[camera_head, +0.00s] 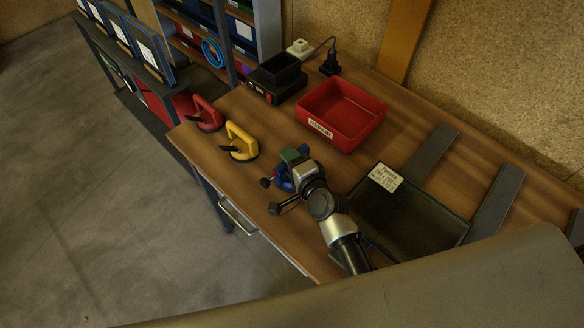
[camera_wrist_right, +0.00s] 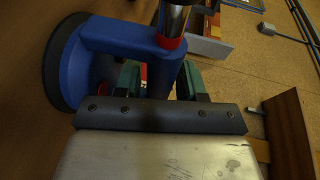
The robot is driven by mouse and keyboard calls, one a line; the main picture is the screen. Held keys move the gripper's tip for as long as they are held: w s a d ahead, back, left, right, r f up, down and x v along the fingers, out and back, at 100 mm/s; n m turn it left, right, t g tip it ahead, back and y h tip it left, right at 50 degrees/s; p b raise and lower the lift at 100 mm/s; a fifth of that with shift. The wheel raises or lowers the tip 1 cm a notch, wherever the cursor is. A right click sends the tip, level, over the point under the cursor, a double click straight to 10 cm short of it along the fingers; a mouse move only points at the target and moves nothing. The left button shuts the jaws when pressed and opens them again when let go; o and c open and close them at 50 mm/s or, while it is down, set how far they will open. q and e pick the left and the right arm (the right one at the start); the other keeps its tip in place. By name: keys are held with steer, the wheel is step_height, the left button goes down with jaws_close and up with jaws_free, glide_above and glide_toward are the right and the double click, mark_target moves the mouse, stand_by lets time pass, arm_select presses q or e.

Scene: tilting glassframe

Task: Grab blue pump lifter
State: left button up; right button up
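The blue pump lifter (camera_head: 283,177) stands on the wooden table near its front edge, partly hidden by my right gripper (camera_head: 293,160). In the right wrist view the lifter (camera_wrist_right: 113,37) is close up, with a dark round suction pad at the left and a metal pump cylinder with a red ring at the top. My right gripper (camera_wrist_right: 162,78) has its green fingers apart, with part of the blue handle between and in front of them. A narrow gap shows beside the handle. The fingertips are partly hidden by the lifter. My left gripper is not in view.
A yellow lifter (camera_head: 241,141) and a red lifter (camera_head: 207,113) stand farther left on the table. A red bin (camera_head: 341,112), a black device (camera_head: 277,80) and a dark glass panel (camera_head: 407,218) are also on it. A shelf (camera_head: 190,45) stands behind left.

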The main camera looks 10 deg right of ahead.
steer(key=shift+x, duration=0.9)
steer(key=shift+s, duration=0.1)
jaws_close()
steer(key=shift+r, duration=0.1)
steer(key=shift+r, duration=0.1)
